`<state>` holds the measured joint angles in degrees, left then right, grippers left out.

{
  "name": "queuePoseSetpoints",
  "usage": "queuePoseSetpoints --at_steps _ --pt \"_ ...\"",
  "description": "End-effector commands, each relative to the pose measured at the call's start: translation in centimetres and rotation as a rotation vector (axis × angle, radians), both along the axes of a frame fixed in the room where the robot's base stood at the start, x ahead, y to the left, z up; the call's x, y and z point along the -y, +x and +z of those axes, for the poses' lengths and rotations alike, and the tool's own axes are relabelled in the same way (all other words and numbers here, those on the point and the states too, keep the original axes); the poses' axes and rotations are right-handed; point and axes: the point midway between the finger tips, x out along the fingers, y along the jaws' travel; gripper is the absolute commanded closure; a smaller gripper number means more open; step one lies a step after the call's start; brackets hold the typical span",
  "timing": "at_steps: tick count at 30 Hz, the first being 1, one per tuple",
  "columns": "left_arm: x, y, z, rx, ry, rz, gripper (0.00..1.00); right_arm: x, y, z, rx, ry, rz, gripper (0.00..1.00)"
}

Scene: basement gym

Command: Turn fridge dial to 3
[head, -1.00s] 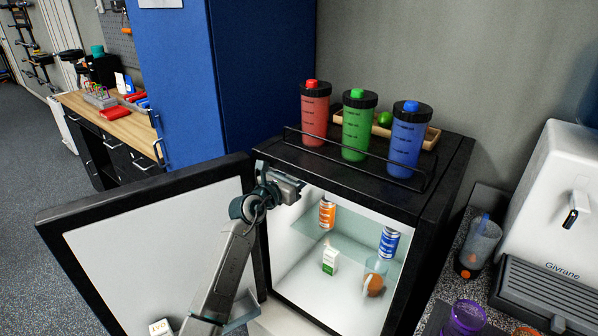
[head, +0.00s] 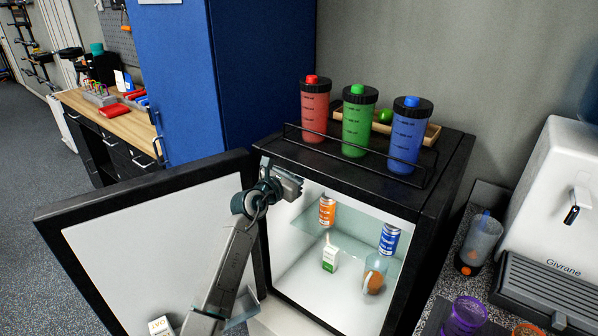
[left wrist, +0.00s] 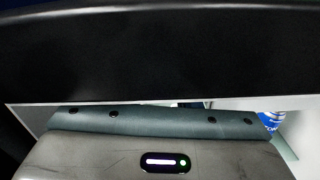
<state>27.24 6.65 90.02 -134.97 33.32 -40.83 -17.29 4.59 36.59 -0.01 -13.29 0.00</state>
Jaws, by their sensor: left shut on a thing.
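The small black fridge (head: 440,200) stands with its door (head: 150,225) swung open to the left. My left gripper (head: 294,180) is at the upper left of the fridge opening, just under the top front edge. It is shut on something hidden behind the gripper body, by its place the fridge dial. No dial face, number or pointer shows in either view. In the left wrist view, the fridge's black top edge (left wrist: 160,55) fills the upper part, and the gripper body hides the fingertips. My right gripper is not in view.
Inside are an orange can (head: 327,211), a blue can (head: 389,240), a small carton (head: 330,256) and a glass (head: 376,272). Red (head: 315,108), green (head: 358,125) and blue (head: 405,140) bottles stand on top behind a rail. A blue cabinet (head: 240,70) stands behind the door.

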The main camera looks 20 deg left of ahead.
Motion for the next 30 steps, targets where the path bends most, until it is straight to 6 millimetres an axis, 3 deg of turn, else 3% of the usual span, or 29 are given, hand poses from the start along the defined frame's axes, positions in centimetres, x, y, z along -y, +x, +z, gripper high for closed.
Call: queuePoseSetpoints --at_steps 5,6,9,20,30 --pt "0.0 0.0 0.0 -0.002 -0.002 0.000 0.93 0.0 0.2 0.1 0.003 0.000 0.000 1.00" --pt "0.0 0.0 0.0 -0.002 -0.002 0.000 0.65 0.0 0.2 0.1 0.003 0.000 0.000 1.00" --pt "0.0 0.0 0.0 -0.002 -0.002 0.000 0.49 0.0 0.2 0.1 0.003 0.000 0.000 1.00" --pt "-0.2 -0.6 -0.1 -0.001 -0.001 0.000 0.49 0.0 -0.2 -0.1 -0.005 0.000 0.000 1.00" --pt "-2.4 -6.3 -0.3 0.000 0.003 0.001 0.49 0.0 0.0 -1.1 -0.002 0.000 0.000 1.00"
